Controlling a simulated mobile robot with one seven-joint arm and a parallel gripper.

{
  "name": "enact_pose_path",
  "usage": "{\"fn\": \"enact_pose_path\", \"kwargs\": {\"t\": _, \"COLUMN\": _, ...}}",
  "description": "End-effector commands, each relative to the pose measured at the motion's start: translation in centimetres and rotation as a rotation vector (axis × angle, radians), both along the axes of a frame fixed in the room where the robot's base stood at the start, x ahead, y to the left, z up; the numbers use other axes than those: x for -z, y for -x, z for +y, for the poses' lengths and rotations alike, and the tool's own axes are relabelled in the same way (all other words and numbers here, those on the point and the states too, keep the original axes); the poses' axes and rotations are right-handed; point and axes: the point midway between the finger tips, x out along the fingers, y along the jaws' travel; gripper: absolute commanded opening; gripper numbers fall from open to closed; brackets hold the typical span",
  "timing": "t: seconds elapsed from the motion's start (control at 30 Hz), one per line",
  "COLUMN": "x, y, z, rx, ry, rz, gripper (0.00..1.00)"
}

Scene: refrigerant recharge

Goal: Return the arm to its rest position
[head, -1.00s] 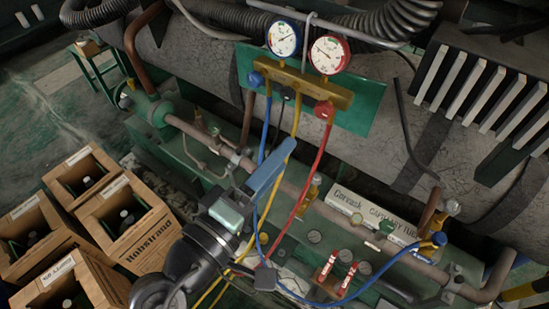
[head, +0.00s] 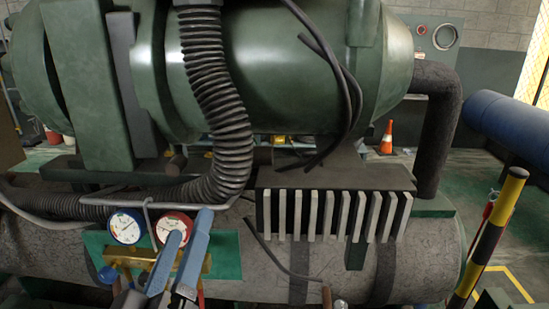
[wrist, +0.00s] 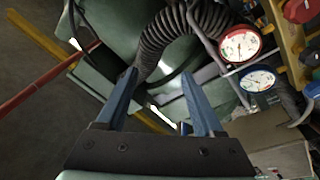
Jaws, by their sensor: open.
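My gripper (head: 188,255) is at the lower left of the head view, with its two blue fingers pointing up. The fingers stand apart with nothing between them. It is in front of the manifold gauge set, partly covering its brass body (head: 140,258) and green backing plate (head: 225,257).
A black corrugated hose (head: 212,90) hangs down behind the gauges. A finned block (head: 335,212) sticks out to the right of my gripper. A large green tank (head: 290,60) stands behind. A yellow-black post (head: 490,235) is at the far right, with a traffic cone (head: 387,137) farther back.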

Motion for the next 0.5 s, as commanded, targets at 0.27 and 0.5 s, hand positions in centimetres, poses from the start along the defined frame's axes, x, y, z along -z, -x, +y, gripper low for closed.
{"fn": "enact_pose_path", "kwargs": {"t": 0.27, "x": -21.2, "y": 0.5, "z": -7.4, "rx": -0.180, "ry": -0.456, "rz": -0.365, "gripper": 0.69}}
{"fn": "enact_pose_path", "kwargs": {"t": 0.5, "x": -31.0, "y": 4.6, "z": -10.8, "rx": -0.354, "ry": -0.624, "rz": -0.573, "gripper": 0.69}}
